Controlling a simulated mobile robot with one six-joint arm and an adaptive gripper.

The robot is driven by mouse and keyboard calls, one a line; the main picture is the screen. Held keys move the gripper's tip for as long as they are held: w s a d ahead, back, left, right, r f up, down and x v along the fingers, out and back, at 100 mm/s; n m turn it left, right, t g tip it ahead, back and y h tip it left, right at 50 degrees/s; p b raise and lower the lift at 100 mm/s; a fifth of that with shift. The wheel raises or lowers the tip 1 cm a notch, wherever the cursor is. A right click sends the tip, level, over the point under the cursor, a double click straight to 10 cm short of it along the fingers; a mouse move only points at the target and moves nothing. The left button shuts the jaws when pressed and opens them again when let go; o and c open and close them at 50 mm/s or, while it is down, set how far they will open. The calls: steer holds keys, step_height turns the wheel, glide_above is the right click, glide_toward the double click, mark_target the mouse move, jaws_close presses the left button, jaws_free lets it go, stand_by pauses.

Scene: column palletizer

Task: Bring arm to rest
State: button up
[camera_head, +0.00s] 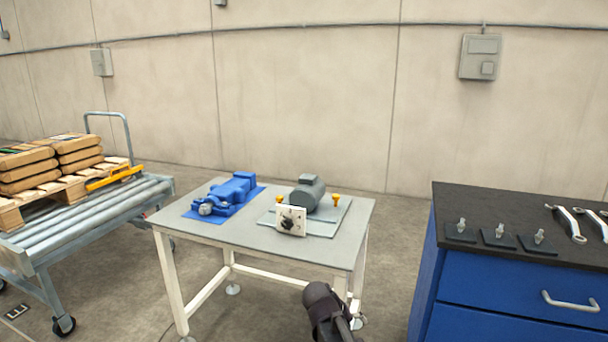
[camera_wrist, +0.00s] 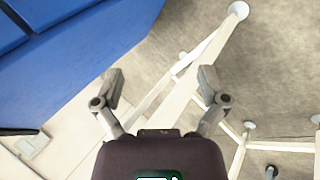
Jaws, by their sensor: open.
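My gripper (camera_wrist: 161,84) shows in the wrist view with its two dark fingers spread apart and nothing between them. It hangs over the floor, between the blue cabinet (camera_wrist: 85,45) at upper left and white table legs (camera_wrist: 195,90) at centre and right. In the head view a dark part of my arm (camera_head: 325,308) stands at the bottom, in front of the table's near right leg. The fingers cannot be made out there.
A grey table (camera_head: 240,232) bears a blue vise (camera_head: 232,192), a grey motor (camera_head: 308,192), a white switch plate (camera_head: 290,220) and two yellow knobs. The blue cabinet (camera_head: 520,300) with tools is right. A roller cart (camera_head: 100,212) with stacked sacks is left. Floor shows between them.

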steer(key=s+d+f+m+g+y, duration=0.35)
steer(key=s+y, duration=0.25)
steer(key=s, duration=0.4)
step_height(320, 180, up, 30)
steer(key=p, duration=3)
steer(key=shift+d+n+t, duration=0.3)
steer(key=shift+n+t, duration=0.05)
steer(key=shift+t, duration=0.1)
